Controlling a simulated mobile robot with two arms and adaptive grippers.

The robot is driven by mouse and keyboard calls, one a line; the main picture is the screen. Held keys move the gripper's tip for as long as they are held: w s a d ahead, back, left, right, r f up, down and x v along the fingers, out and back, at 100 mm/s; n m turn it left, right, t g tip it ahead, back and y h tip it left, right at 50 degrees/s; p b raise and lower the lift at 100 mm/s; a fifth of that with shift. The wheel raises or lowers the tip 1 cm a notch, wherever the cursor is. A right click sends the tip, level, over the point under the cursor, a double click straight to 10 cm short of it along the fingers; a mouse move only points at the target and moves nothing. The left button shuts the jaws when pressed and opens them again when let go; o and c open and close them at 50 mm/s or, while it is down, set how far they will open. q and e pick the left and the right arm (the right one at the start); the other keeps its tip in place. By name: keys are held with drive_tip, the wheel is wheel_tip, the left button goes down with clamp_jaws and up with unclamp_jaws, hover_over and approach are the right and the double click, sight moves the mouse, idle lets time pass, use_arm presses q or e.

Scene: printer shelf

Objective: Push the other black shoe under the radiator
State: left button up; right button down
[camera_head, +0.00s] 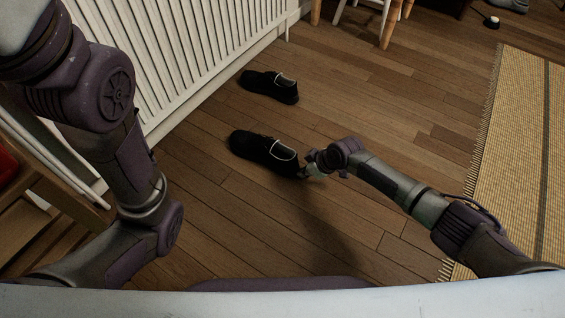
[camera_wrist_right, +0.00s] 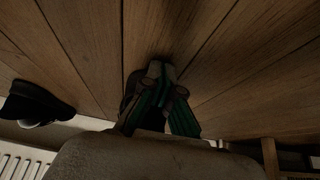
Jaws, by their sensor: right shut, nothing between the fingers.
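Two black shoes lie on the wooden floor beside the white radiator (camera_head: 185,52), toes toward it. The far shoe (camera_head: 268,85) and the near shoe (camera_head: 258,147) are both out in front of the radiator, with floor between them. My right gripper (camera_head: 311,166) is shut and empty, low at the heel end of the near shoe; I cannot tell whether it touches. In the right wrist view its closed fingers (camera_wrist_right: 160,72) point at the floor, with a dark shape partly hidden behind them. One black shoe (camera_wrist_right: 36,101) shows at the left there. My left gripper is out of frame.
A woven rug (camera_head: 525,150) lies at the right. Wooden chair legs (camera_head: 390,25) stand at the top, and a wooden piece of furniture (camera_head: 40,215) is at the left. The floor between the shoes and rug is clear except for my right arm.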

sight(291, 165)
drive_tip(key=shift+w+a+f+b, duration=0.1)
drive_tip(key=shift+w+a+b, duration=0.6)
drive_tip(key=shift+a, duration=0.3)
drive_tip(key=shift+w+a+b, duration=0.6)
drive_tip(key=shift+w+a, duration=0.1)
drive_tip(key=shift+a, duration=0.3)
drive_tip(key=shift+w+a, duration=0.15)
drive_tip(key=shift+a, duration=0.1)
drive_tip(key=shift+w+a+b, duration=0.75)
drive_tip(key=shift+a+b, duration=0.1)
drive_tip(key=shift+b, duration=0.15)
drive_tip(key=shift+w+a, duration=0.15)
drive_tip(key=shift+a, duration=0.1)
drive_tip(key=shift+w+a, duration=1.3)
drive_tip(key=shift+a, duration=0.25)
